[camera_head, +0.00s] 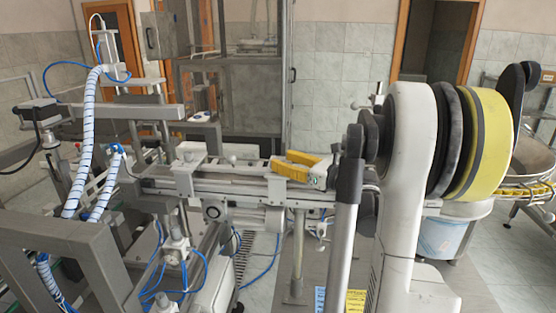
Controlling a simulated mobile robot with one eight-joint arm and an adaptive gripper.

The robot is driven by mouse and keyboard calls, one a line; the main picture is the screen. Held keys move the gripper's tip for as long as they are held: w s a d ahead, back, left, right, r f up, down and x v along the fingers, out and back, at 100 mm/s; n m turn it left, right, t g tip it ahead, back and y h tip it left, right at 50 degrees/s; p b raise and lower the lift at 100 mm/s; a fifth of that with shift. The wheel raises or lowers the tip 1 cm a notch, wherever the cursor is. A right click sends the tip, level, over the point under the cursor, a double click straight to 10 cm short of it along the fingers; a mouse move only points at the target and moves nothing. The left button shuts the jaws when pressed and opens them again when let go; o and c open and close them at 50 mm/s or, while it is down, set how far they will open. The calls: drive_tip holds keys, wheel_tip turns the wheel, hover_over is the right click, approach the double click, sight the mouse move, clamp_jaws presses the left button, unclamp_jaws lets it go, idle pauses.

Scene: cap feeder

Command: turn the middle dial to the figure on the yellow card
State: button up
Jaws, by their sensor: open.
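My gripper (281,160) is near the middle of the view, with its two yellow fingers apart and pointing left. It appears over or in front of the right part of the machine's conveyor rail (245,187); I cannot tell whether it touches it. Nothing shows between the fingers. A yellow card (355,301) with dark print is at the bottom edge, partly cut off, and its figure is too small to read. I cannot make out the middle dial or a row of dials.
A blue card (319,299) is left of the yellow one. Grey frame beams (60,235), blue air hoses and a striped hose (88,140) crowd the left. A metal bowl feeder (535,170) stands at the right. Some tiled floor is clear at the lower right.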

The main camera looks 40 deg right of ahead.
drive_tip(key=shift+w+a, duration=0.15)
drive_tip(key=shift+w, duration=0.8)
clamp_jaws()
